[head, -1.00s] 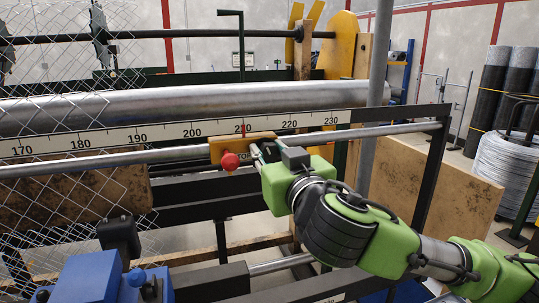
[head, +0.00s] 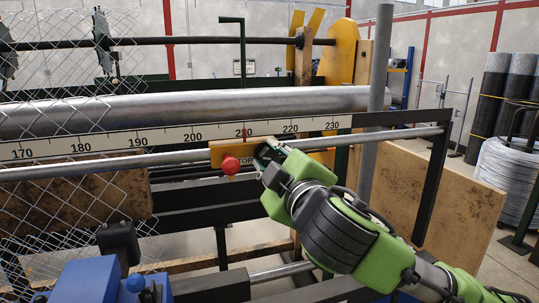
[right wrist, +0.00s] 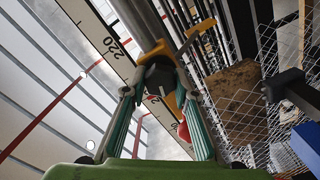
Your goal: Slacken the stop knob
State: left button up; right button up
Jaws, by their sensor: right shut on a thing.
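The orange-yellow stop block (head: 222,152), marked with partly hidden lettering, sits on the grey rail at about 210 on the scale. A red ball-shaped knob (head: 230,165) sticks out from its front. My right gripper (head: 266,153) is at the block's right part, just right of the red knob. In the right wrist view its fingers are shut on a dark round knob (right wrist: 160,76) with a pale line on its face. The red knob (right wrist: 184,130) shows beside the right finger there. My left gripper is not in view.
A white scale (head: 110,143) runs along the rail (head: 395,134). A thick steel roller (head: 200,105) lies behind it. Chain-link mesh (head: 70,205) hangs at left. A blue machine unit (head: 90,277) stands front left. A grey post (head: 378,90) rises at right.

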jog(key=n+p, duration=0.1)
jog(key=n, duration=0.2)
jog(key=shift+n, duration=0.4)
jog(key=n+p, duration=0.1)
jog(key=n, duration=0.2)
jog(key=shift+n, duration=0.3)
jog(key=n+p, duration=0.2)
jog(key=n, duration=0.4)
jog(key=shift+f, duration=0.2)
jog(key=n+p, duration=0.2)
jog(key=n, duration=0.4)
jog(key=shift+f+n, duration=0.1)
jog(key=shift+n, duration=0.2)
jog(key=n+p, duration=0.1)
jog(key=n, duration=0.2)
jog(key=shift+d+p, duration=0.1)
jog(key=shift+p, duration=0.2)
jog(key=shift+f+n+p, duration=0.15)
jog(key=shift+n+p, duration=0.35)
jog(key=shift+n, duration=1.2)
